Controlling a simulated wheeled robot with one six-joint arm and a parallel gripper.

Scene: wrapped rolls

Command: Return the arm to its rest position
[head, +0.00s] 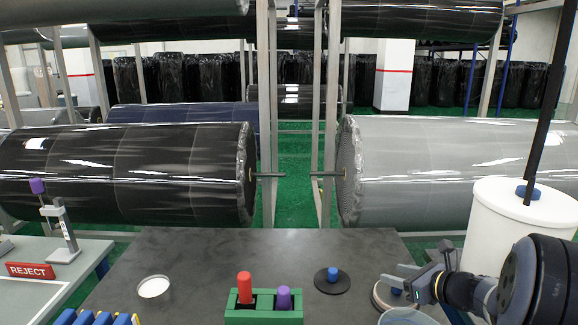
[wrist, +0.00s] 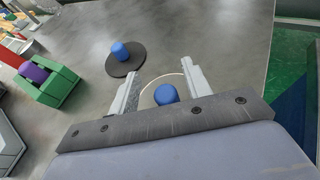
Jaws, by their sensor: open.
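My gripper (head: 412,275) is at the right side of the dark table (head: 200,255) in the head view, its jaws apart. In the wrist view my gripper (wrist: 160,72) has its two grey fingers spread, with nothing clamped. A blue knob (wrist: 166,94) on a pale round disc (wrist: 149,98) shows between and below the fingers. The disc also shows in the head view (head: 381,300). Whether the fingers touch the knob cannot be told.
A black disc with a blue knob (head: 332,275) lies left of my gripper. A green block (head: 264,316) holds a red (head: 244,285) and a purple peg (head: 283,298). A white dish (head: 153,287) lies further left. A white cylinder (head: 500,225) stands close behind my arm.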

